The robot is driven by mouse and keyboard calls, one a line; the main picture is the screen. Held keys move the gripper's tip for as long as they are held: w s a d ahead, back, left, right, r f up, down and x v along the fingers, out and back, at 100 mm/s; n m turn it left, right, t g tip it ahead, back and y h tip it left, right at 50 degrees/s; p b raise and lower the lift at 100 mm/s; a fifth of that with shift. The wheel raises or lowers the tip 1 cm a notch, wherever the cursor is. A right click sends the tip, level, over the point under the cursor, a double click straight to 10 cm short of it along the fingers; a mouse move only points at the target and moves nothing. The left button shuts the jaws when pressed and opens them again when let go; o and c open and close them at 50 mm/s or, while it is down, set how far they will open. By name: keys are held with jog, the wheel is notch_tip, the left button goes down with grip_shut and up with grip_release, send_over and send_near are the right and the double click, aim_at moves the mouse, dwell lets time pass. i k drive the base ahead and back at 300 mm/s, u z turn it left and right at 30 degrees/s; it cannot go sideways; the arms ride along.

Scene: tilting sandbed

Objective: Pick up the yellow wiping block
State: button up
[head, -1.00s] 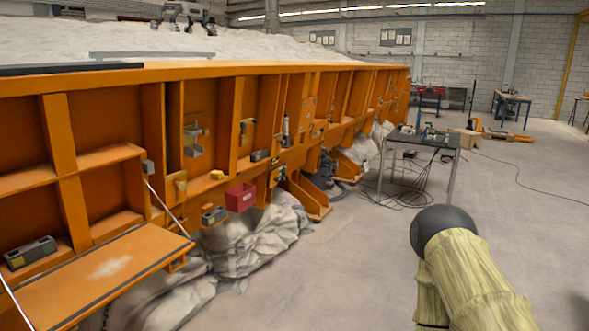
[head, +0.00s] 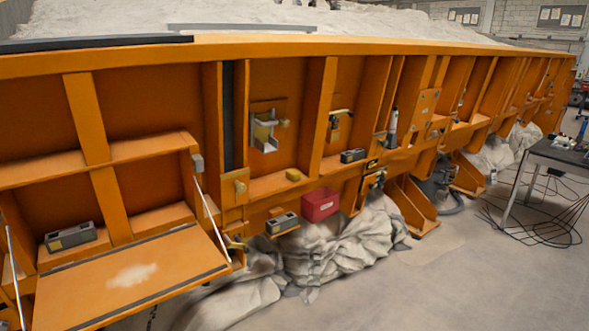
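A small yellow block (head: 293,175) lies on the orange ledge of the sandbed's side wall, near the middle of the head view. It sits in a bay between upright ribs, above and left of a red bin (head: 320,204). At this size I cannot tell its finer details. My gripper does not show in the head view.
A fold-down orange shelf (head: 80,290) juts out at the lower left, held by thin struts. Grey boxes (head: 353,156) sit along the wall. Grey sheeting (head: 340,250) bulges below. A table (head: 565,152) with loose cables stands at right; the floor in front is clear.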

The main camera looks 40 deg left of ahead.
aim_at(293, 175)
jog(key=u, duration=0.65)
jog(key=i, duration=1)
jog(key=u, duration=0.9)
